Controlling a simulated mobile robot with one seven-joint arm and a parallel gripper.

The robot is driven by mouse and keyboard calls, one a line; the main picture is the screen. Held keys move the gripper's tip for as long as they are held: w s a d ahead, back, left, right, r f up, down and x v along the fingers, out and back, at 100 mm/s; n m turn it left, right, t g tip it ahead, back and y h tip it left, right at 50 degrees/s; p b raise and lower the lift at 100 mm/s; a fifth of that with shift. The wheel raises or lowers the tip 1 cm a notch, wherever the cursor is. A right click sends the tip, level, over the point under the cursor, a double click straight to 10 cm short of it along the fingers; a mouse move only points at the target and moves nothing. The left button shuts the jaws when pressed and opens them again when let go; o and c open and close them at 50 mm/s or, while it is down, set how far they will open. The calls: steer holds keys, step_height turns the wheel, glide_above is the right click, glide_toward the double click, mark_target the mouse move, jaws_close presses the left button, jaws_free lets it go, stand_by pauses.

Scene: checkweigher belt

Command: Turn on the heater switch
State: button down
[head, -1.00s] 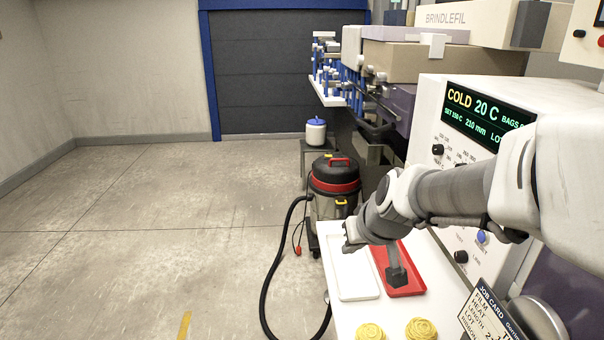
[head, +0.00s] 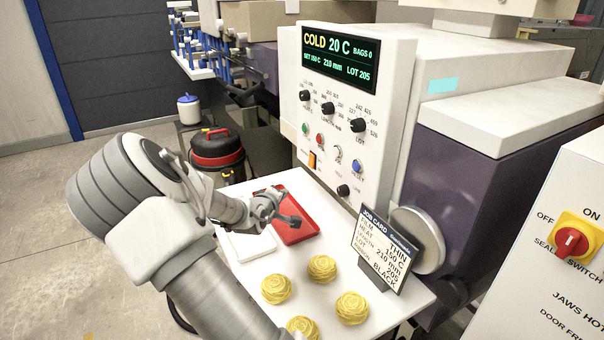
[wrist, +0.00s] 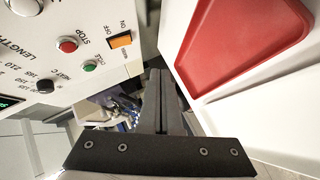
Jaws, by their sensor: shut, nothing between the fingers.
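An orange rocker switch (head: 312,160) sits low on the white control panel (head: 399,100). In the wrist view the orange switch (wrist: 119,40) has ON and OFF beside it; the smaller label is too small to read, and I cannot tell which way it is tipped. The panel display (head: 341,60) reads COLD 20 C. My gripper (head: 290,217) is over the red tray, below the switch and apart from it. In the wrist view my gripper (wrist: 160,72) is shut and empty, its tips right of and below the switch.
Green (wrist: 90,66) and red (wrist: 67,45) buttons sit close to the switch. A red tray (head: 307,232) and white tray (head: 262,252) lie on a white table with several yellow coils (head: 322,268). A job card (head: 385,245) stands at right. A red seal switch (head: 571,243) is far right.

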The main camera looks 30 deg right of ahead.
steer(key=shift+w+d+r+n+t+h+b, duration=0.2)
steer(key=shift+w+d+r+n+t+h, duration=0.15)
steer(key=shift+w+n+t+h, duration=0.3)
steer(key=shift+w+d+r+n+t+h+b, duration=0.25)
steer(key=shift+w+n+t+h, duration=0.2)
steer(key=shift+w+n+h, duration=0.3)
steer(key=shift+s+d, duration=0.1)
steer(key=p, duration=0.1)
glide_toward(311, 161)
steer(key=w+d+f, duration=0.2)
steer(key=w+d, duration=0.1)
steer(key=w, duration=0.2)
steer(key=shift+w+d, duration=0.15)
steer(key=shift+d, duration=0.4)
